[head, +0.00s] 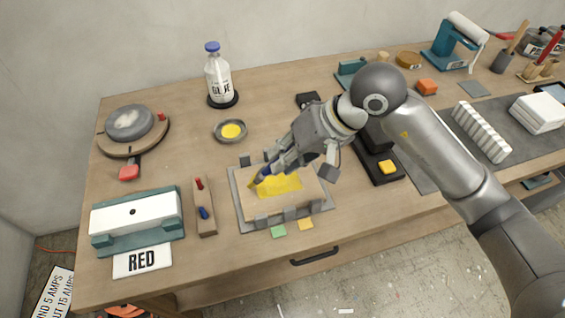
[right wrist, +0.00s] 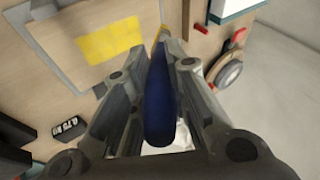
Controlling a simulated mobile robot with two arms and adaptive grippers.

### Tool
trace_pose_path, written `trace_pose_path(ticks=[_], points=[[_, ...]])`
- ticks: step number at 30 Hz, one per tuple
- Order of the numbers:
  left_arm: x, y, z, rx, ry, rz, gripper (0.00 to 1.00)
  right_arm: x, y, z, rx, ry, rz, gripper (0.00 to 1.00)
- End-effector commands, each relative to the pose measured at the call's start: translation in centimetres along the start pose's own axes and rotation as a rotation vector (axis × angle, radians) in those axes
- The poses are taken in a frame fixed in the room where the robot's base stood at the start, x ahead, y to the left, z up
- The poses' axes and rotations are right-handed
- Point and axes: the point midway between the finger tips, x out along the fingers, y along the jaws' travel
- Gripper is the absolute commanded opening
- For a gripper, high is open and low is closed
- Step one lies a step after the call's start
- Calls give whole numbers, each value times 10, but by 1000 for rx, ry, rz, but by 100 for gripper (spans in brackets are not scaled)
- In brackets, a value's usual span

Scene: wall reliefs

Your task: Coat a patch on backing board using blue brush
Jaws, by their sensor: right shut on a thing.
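The backing board (head: 300,203) lies flat in a grey clamp frame (head: 240,208) near the table's front edge. A yellow coated patch (head: 282,185) covers part of it, and it also shows in the right wrist view (right wrist: 108,41). My right gripper (head: 268,171) is shut on the blue brush (right wrist: 160,108), over the left part of the board. The brush's yellowish tip shows past the fingers in the right wrist view. It appears at the patch's left end; contact is unclear. My left gripper is not in view.
A round dish (head: 218,138) with yellow contents stands behind the board, and a glue bottle (head: 218,78) farther back. A wooden holder (head: 204,222) with red and blue handles stands to the left. A dark stand (head: 381,174) is at the right.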

Motion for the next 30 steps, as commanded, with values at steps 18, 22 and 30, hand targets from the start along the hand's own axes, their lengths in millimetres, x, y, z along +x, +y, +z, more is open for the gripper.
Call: trace_pose_path(ticks=[18,22,30], points=[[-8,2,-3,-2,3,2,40,-30,-11,-9,8,4,3,0],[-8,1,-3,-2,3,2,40,-30,-11,-9,8,4,3,0],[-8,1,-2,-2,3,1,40,-31,-5,-8,18,6,3,0]])
